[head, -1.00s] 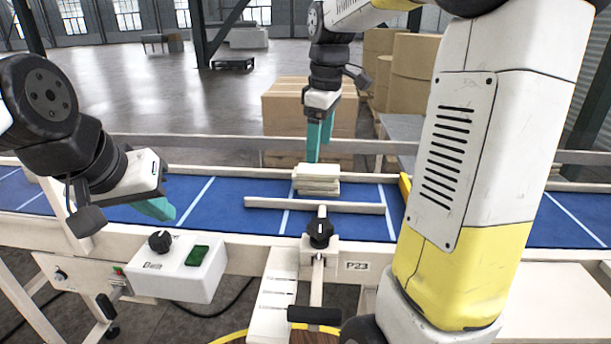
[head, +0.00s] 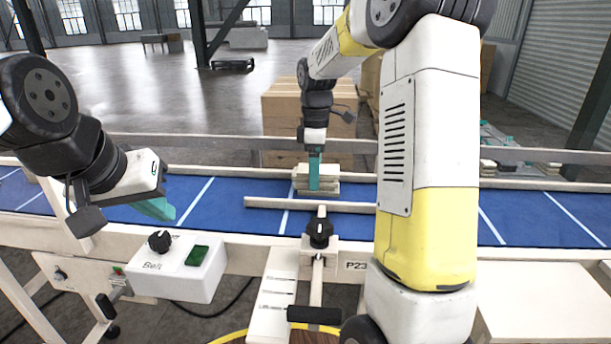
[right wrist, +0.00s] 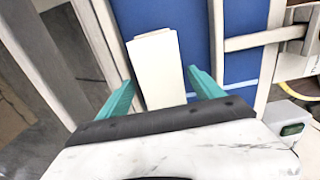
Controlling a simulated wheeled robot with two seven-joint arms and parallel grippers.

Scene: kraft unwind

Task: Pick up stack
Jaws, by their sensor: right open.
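The stack (head: 328,181) is a small pile of flat cream pieces on the blue conveyor belt (head: 232,195), near its centre. It also shows in the right wrist view (right wrist: 158,72), with its pieces slightly offset. My right gripper (head: 314,186) points down at the stack, its teal fingers in front of part of it in the head view. In the right wrist view my right gripper (right wrist: 163,90) is open, one finger on each side of the stack's near end, with no clear contact. My left gripper (head: 158,208) is over the belt at the left; its finger gap is not clear.
A cream guide bar (head: 270,203) lies along the belt in front of the stack. A control box (head: 180,268) with a black knob and green switch stands at the front left. Rails run along the belt. Cardboard boxes (head: 285,115) stand behind.

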